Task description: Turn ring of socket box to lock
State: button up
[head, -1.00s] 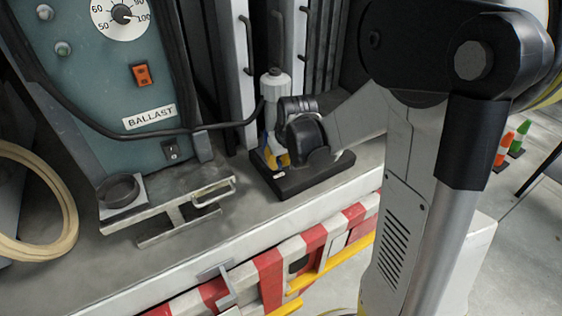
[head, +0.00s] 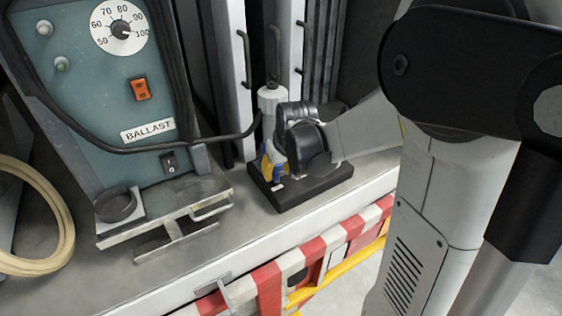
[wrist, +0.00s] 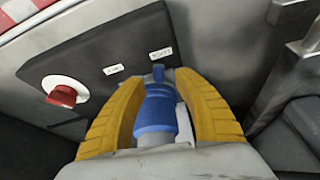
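The black socket box (head: 325,188) stands on the grey truck shelf, and its dark face with two small white labels fills the top of the wrist view (wrist: 100,52). A blue ring (wrist: 155,115) sits on a socket at the box. My gripper (wrist: 167,78) has its yellow fingers on both sides of the blue ring, with the fingertips close against it. In the head view my gripper (head: 268,160) is small and partly hidden by my wrist. A pale grey cylinder (head: 271,98) with a black cable rises above it.
A red knob (wrist: 62,96) juts from the box at left in the wrist view. A blue-green ballast panel (head: 110,100) stands left of the box. A metal bracket (head: 165,220) lies on the shelf. A red-white striped barrier (head: 300,258) runs along the shelf's front.

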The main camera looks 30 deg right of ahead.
jog(key=v, duration=0.9)
jog(key=shift+r, duration=0.35)
jog(key=shift+s+a, duration=0.1)
jog(key=shift+s, duration=0.1)
